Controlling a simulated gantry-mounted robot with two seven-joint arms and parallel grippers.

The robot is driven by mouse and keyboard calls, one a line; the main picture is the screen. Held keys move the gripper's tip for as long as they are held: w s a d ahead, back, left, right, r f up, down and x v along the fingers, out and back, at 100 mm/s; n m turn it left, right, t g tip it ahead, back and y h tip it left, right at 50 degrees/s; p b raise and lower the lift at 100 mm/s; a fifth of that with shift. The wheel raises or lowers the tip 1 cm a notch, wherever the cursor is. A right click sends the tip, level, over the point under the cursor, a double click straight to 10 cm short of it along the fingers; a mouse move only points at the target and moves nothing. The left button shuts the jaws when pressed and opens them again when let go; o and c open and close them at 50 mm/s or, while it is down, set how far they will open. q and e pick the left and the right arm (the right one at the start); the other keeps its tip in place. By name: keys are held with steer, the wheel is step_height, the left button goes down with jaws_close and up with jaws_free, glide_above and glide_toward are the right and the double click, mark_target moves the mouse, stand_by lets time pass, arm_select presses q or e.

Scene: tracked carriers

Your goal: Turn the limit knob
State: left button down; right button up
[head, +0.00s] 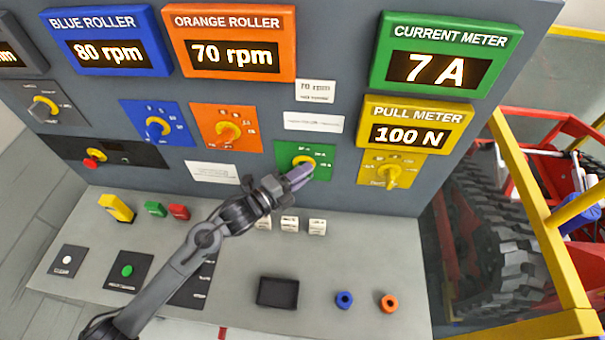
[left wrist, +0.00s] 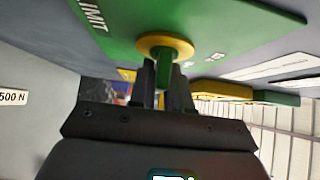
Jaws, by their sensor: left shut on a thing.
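The limit knob (head: 306,160) sits on a green panel (head: 325,149) on the upright console, below the green current meter (head: 440,65), which reads 7 A. In the left wrist view the knob (left wrist: 165,47) has a yellow collar and a green grip, and "LIMIT" shows on its panel. My left gripper (head: 299,177) reaches up to it from the lower left. In the left wrist view its fingers (left wrist: 164,80) are on both sides of the green grip, shut on it. My gripper partly hides the knob in the head view. My right gripper is not in view.
Close by are an orange-panel knob (head: 229,132), a blue-panel knob (head: 158,127) and the yellow-panel knob (head: 388,175) under the pull meter (head: 415,123), which reads 100 N. Small white blocks (head: 289,224) stand on the desk below. A yellow frame (head: 540,220) stands at right.

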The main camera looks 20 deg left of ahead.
arm_select(q)
steer(key=n+t+b, duration=0.1)
steer(key=b, duration=0.1)
steer(key=n+t+b, duration=0.1)
steer(key=n+b, duration=0.1)
steer(key=shift+f+t+h, duration=0.3)
steer(key=shift+t+h, duration=0.1)
steer(key=n+t+y+b, duration=0.1)
steer(key=n+t+b, duration=0.2)
steer(key=n+b, duration=0.1)
steer(key=shift+n+t, duration=0.3)
steer(key=shift+n, duration=0.4)
steer(key=n+t+y+b, duration=0.1)
steer(key=n+t+y, duration=0.1)
steer(key=n+y, duration=0.1)
steer(key=n+t+y+b, duration=0.2)
steer(key=n+y, duration=0.2)
steer(key=n, duration=0.2)
steer(key=shift+r+b, duration=0.1)
steer(key=shift+b, duration=0.2)
steer(key=n+y+b, duration=0.1)
steer(key=n+y, duration=0.5)
steer(key=shift+n, duration=0.3)
steer(key=shift+r+n+y+b, duration=0.15)
steer(key=shift+n+y+b, duration=0.3)
steer(key=shift+n+y, duration=0.95)
steer(key=c, duration=1.2)
jaws_free()
steer(key=shift+o, duration=0.2)
